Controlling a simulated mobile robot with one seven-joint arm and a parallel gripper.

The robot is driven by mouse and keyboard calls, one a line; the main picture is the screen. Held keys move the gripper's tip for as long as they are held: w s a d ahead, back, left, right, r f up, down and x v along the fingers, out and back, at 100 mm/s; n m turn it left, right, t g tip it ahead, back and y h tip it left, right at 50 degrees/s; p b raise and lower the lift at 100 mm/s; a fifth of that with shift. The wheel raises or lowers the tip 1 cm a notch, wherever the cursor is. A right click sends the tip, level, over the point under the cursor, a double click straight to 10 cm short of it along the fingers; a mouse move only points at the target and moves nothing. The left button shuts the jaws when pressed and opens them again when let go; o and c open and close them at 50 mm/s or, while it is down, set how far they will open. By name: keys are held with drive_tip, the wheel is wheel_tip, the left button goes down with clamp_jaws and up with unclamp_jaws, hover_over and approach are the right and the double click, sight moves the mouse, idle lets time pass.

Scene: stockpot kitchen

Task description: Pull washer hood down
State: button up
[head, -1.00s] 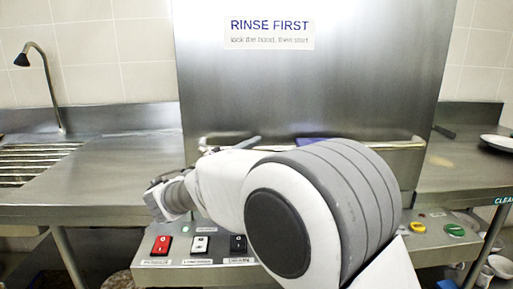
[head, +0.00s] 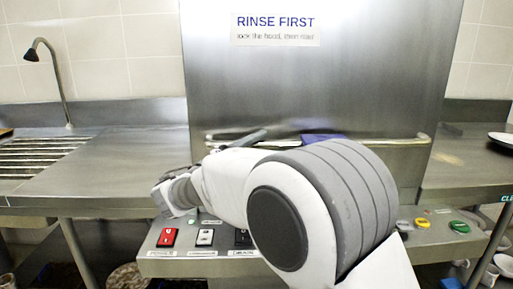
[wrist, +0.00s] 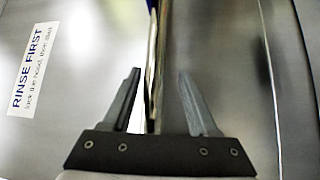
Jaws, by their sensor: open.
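The washer hood (head: 370,75) is a tall brushed-metal panel with a "RINSE FIRST" sign, filling the middle of the head view. Its handle, a pale horizontal bar (head: 408,143), crosses the lower part of the panel, with a blue piece (head: 322,138) near its middle. In the wrist view the handle (wrist: 153,55) runs upright between the fingers of my gripper (wrist: 158,74). The gripper is open, with a finger on each side of the bar; contact cannot be told. In the head view my arm hides much of the gripper and handle.
Below the hood is a control panel with a red switch (head: 167,237), a white switch (head: 205,237) and a green button (head: 459,227). A metal counter with a tap (head: 55,80) lies left. Another counter (head: 460,170) with a plate lies right.

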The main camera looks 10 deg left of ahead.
drive_tip(key=p+v, duration=0.3)
drive_tip(key=v, duration=1.4)
drive_tip(key=shift+s+a, duration=0.15)
